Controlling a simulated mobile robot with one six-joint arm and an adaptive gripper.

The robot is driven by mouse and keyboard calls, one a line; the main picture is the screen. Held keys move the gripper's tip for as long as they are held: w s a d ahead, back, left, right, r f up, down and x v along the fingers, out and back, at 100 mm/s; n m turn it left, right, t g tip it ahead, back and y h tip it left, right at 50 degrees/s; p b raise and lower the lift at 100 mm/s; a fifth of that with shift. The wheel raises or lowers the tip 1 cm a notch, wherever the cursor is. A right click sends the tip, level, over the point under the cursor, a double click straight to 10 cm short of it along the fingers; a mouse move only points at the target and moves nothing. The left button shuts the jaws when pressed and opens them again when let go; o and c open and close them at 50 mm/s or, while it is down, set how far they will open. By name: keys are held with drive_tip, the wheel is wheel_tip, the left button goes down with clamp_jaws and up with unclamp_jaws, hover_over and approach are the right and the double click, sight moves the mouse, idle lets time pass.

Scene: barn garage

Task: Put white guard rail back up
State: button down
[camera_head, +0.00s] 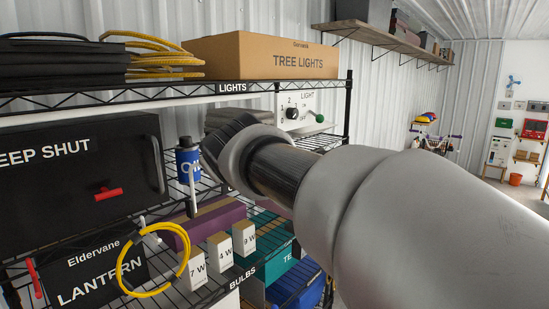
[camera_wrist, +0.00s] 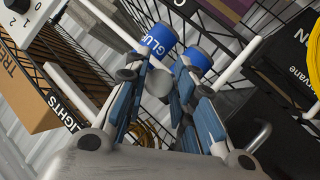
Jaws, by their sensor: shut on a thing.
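In the wrist view, a slim white bar, which I take for the white guard rail (camera_wrist: 112,26), runs diagonally from the top edge to my gripper (camera_wrist: 160,76). The blue-padded fingers are closed around it, though the contact is partly hidden. A blue can marked GLUE (camera_wrist: 158,40) is just beyond the fingertips. In the head view, my gripper (camera_head: 222,138) is at the shelf opening, its fingers mostly hidden behind my wrist. A short, near-vertical white piece (camera_head: 192,190) shows below it, in front of the blue can (camera_head: 185,160). I cannot tell whether it is the rail.
Wire shelving surrounds my gripper. A TREE LIGHTS box (camera_head: 260,58) is on the upper shelf. A black KEEP SHUT case (camera_head: 75,180) stands left. Small white bulb boxes (camera_head: 220,250) and a yellow cable loop (camera_head: 155,260) are below. A light switch panel (camera_head: 300,108) is behind.

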drive_tip(key=c, duration=1.7)
unclamp_jaws()
drive_tip(key=shift+w+a+r, duration=0.1)
drive_tip(key=shift+a+r, duration=0.1)
drive_tip(key=shift+r, duration=0.35)
drive_tip(key=shift+o, duration=1.2)
drive_tip(key=shift+w+a+f, duration=0.3)
drive_tip(key=shift+w, duration=0.1)
drive_tip(key=shift+o, duration=0.6)
drive_tip(key=shift+d+f, duration=0.15)
drive_tip(key=shift+d, duration=0.05)
drive_tip(key=shift+s, duration=0.15)
drive_tip(key=v, duration=1.2)
